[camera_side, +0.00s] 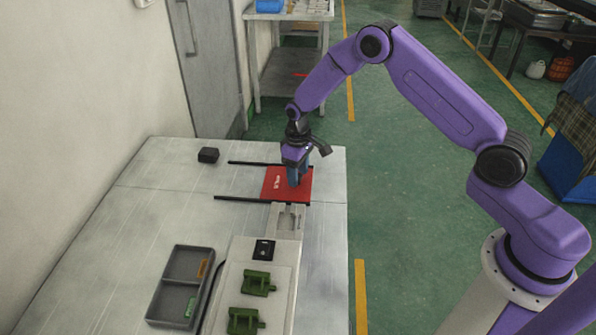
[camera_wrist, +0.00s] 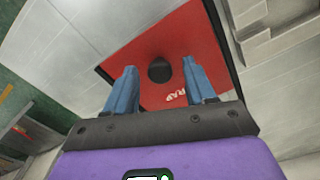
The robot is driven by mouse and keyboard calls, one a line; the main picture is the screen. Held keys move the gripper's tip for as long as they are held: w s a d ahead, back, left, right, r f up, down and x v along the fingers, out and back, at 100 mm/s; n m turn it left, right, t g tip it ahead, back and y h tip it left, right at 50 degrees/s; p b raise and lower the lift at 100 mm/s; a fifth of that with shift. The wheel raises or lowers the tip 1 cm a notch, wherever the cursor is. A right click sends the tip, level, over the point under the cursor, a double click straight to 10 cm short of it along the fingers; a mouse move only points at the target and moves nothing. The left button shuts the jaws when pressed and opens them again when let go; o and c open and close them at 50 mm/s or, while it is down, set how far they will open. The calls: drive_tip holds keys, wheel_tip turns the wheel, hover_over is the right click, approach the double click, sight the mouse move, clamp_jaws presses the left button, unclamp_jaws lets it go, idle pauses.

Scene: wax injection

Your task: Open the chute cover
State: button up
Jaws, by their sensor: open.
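The chute cover is a flat red plate (camera_side: 272,187) with white lettering, lying between two dark rails on the table. In the wrist view the red cover (camera_wrist: 190,42) carries a round dark knob (camera_wrist: 160,70). My gripper (camera_side: 298,180) is over the right part of the cover, pointing down. In the wrist view its two blue fingers (camera_wrist: 158,82) are apart, one on each side of the knob with gaps between. In the side view the gripper hides the knob. I cannot tell how far the fingertips are above the cover.
A white fixture (camera_side: 287,219) adjoins the cover in front. Green clamps (camera_side: 258,283) stand on a pale block (camera_side: 238,273) nearer the camera. A grey divided tray (camera_side: 180,286) lies to the left. A small black box (camera_side: 208,155) sits behind. The table left of the rails is clear.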

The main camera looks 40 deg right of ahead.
clamp_jaws()
drive_tip(key=shift+w+a, duration=4.25)
drive_tip(key=shift+w, duration=0.05)
unclamp_jaws()
drive_tip(key=shift+r, duration=0.1)
wheel_tip(320, 180, up, 17)
